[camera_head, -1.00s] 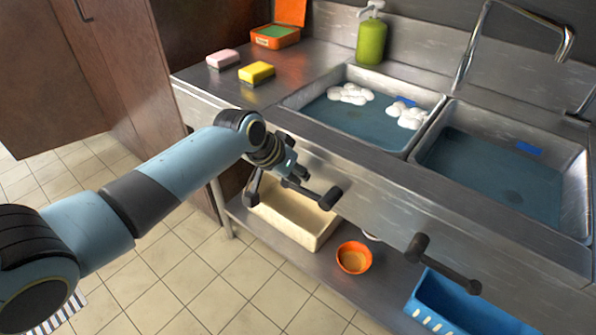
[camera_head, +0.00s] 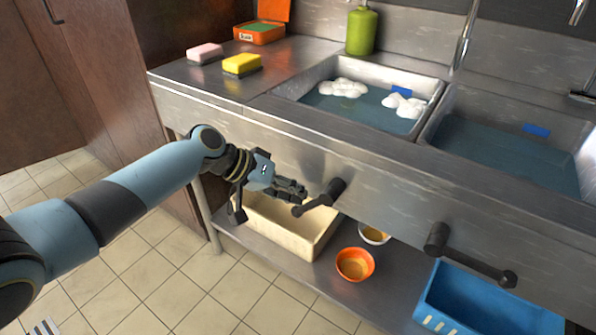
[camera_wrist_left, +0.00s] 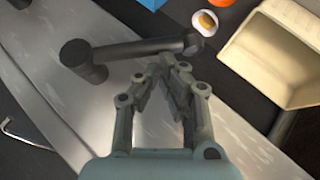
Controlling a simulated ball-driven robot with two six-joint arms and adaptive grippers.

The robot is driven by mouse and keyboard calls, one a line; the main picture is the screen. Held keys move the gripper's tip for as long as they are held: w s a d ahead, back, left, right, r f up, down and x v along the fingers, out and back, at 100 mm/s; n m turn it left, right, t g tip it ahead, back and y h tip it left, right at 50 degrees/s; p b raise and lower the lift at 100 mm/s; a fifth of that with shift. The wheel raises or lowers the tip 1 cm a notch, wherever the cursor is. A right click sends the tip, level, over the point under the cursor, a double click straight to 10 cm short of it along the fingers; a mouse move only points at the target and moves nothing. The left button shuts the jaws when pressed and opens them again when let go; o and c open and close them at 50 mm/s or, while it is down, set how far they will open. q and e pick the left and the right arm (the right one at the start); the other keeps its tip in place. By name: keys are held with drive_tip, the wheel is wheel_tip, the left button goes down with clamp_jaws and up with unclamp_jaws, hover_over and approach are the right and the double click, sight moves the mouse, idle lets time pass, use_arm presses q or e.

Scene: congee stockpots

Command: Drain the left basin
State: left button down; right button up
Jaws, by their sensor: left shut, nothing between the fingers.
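The left basin (camera_head: 320,101) holds bluish water with white foam and a blue patch at its right. A dark lever (camera_head: 318,200) on the counter's front panel below it points down and left from its pivot. It also shows in the left wrist view (camera_wrist_left: 135,50), crossing just beyond my fingertips. My left gripper (camera_head: 302,190) is shut and empty, close beside the lever's free end; I cannot tell whether they touch. Its fingers show in the left wrist view (camera_wrist_left: 169,66). The basin's drain is not visible. My right gripper is not in view.
A second lever (camera_head: 470,258) sits below the right basin (camera_head: 455,93). On the lower shelf are a cream bin (camera_head: 315,245), an orange bowl (camera_head: 355,264), a pale bowl (camera_head: 374,235) and a blue crate (camera_head: 465,300). Sponges (camera_head: 242,64) and a green bottle (camera_head: 362,31) stand on the counter.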

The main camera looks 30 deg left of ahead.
use_arm(q)
drive_tip(key=shift+d+f, duration=0.25)
drive_tip(key=shift+f, duration=0.3)
drive_tip(key=shift+r, duration=0.1)
idle(0.3)
